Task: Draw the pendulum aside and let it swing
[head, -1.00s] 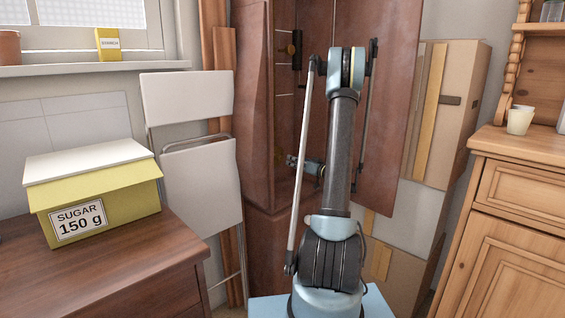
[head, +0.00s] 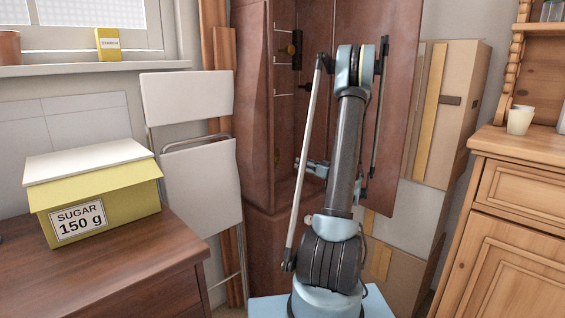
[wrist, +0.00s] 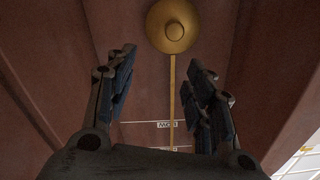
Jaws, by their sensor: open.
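The pendulum shows in the wrist view as a round brass bob (wrist: 172,27) at the top of the picture, with a thin yellow rod (wrist: 172,100) running down from it. My gripper (wrist: 162,58) is open, with one dark finger on each side of the rod line in the picture. The bob lies just beyond the fingertips, and I see no contact. In the head view my gripper end (head: 312,166) is inside the tall reddish-brown case (head: 256,120), small and partly covered by my arm. I cannot make out the bob there.
The case door (head: 400,110) stands open to the right of my arm.

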